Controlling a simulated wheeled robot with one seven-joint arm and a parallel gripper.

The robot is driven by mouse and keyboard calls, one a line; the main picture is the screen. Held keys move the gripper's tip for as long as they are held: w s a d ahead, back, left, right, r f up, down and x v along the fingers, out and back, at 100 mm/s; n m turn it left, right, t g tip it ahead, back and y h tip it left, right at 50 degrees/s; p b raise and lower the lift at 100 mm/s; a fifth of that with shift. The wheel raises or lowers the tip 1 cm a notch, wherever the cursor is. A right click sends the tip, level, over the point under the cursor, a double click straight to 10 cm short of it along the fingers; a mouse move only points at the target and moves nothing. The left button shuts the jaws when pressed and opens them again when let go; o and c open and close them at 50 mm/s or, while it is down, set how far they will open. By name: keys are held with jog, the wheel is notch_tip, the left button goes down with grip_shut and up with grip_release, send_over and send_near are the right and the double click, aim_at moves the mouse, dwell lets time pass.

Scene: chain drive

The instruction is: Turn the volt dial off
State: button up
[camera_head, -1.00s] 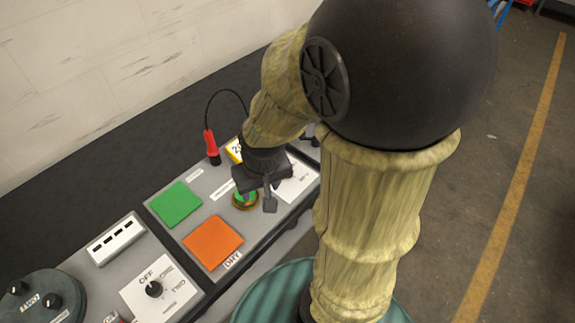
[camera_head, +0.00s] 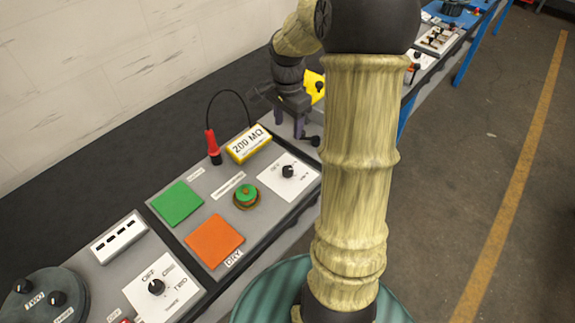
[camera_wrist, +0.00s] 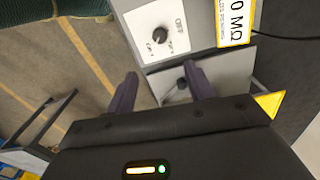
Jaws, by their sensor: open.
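A black dial (camera_head: 288,171) stands on a white plate at the right end of the grey panel. Its label shows OFF, but the smaller print is too small to read for sure. The wrist view shows this dial (camera_wrist: 160,33) beyond my fingertips. My gripper (camera_head: 289,125) is open and empty, past the far right corner of that panel. In the wrist view my fingers (camera_wrist: 160,75) stand apart, with another dark knob (camera_wrist: 181,83) on a pale plate visible between them, nearer the right finger. I cannot tell whether they touch it.
A yellow 200 MΩ block (camera_head: 248,144) and a red probe (camera_head: 212,146) with a black cable stand near my gripper. Green (camera_head: 177,203) and orange (camera_head: 214,241) pads and a green button (camera_head: 245,195) lie left. Another OFF dial (camera_head: 156,287) is at lower left.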

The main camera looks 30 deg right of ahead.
aim_at(288, 169)
notch_tip(288, 169, down, 16)
jog(key=shift+a+f+p, duration=0.1)
jog(key=shift+f+p, duration=0.15)
jog(key=shift+p, duration=0.2)
jog(key=shift+f, duration=0.5)
jog(key=shift+s, duration=0.15)
jog(key=shift+c, duration=0.2)
jog(key=c, duration=0.9)
